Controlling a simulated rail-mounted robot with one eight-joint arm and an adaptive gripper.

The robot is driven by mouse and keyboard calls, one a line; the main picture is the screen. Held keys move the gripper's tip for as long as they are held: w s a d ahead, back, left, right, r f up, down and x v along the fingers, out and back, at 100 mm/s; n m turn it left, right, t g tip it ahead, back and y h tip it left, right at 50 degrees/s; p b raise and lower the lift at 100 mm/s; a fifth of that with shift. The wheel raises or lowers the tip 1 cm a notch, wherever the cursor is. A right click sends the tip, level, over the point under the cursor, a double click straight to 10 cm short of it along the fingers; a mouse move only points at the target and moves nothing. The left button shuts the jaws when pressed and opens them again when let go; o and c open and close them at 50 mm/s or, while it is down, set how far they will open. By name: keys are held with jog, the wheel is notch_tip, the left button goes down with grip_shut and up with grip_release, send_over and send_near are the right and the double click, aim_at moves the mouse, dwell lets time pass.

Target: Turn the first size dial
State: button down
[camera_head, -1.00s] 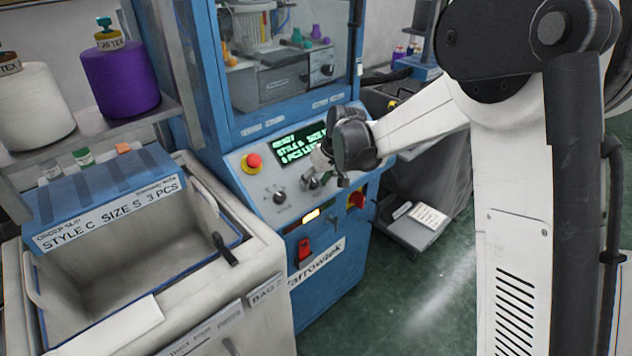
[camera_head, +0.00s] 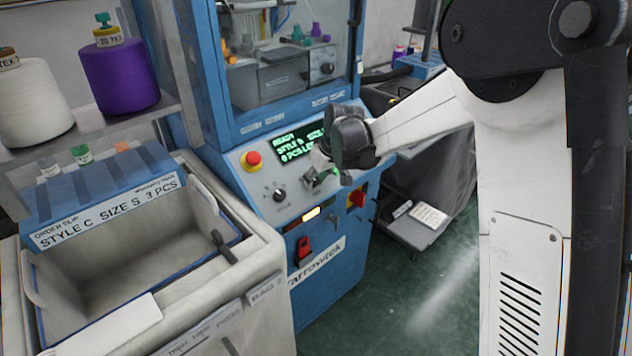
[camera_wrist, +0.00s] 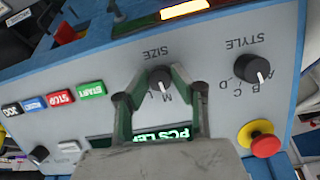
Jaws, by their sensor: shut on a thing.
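The size dial (camera_wrist: 160,80) is a dark round knob with a white pointer line on the grey sloped panel (camera_wrist: 215,50), under the printed word SIZE, which appears upside down in the wrist view. Letters M and L show near it. My gripper (camera_wrist: 160,78) has its two greenish fingers on either side of the knob, shut on it. In the head view my gripper (camera_head: 322,178) is at the panel below the green-text display (camera_head: 295,142), and it hides the size dial. The style dial (camera_wrist: 252,69) sits beside it; it also shows in the head view (camera_head: 279,195).
A red emergency button on a yellow base (camera_head: 253,159) is on the panel's left. Coloured buttons, including a green START button (camera_wrist: 91,90), lie on the other side of the dial. A grey bin (camera_head: 230,240) stands at the left.

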jog(key=n+t+b, duration=0.1)
jog(key=n+b, duration=0.1)
jog(key=n, duration=0.1)
jog(key=shift+f+n+h, duration=0.1)
jog(key=shift+n+h, duration=0.2)
jog(key=shift+n, duration=0.1)
jog(key=shift+n+t+b, duration=0.4)
jog(key=shift+n+b, duration=0.35)
jog(key=shift+n, duration=0.75)
jog(key=c, duration=1.5)
grip_release()
jog(key=shift+o, duration=0.2)
jog(key=v, duration=1.2)
jog(key=shift+a, duration=0.15)
jog(key=shift+s, duration=0.1)
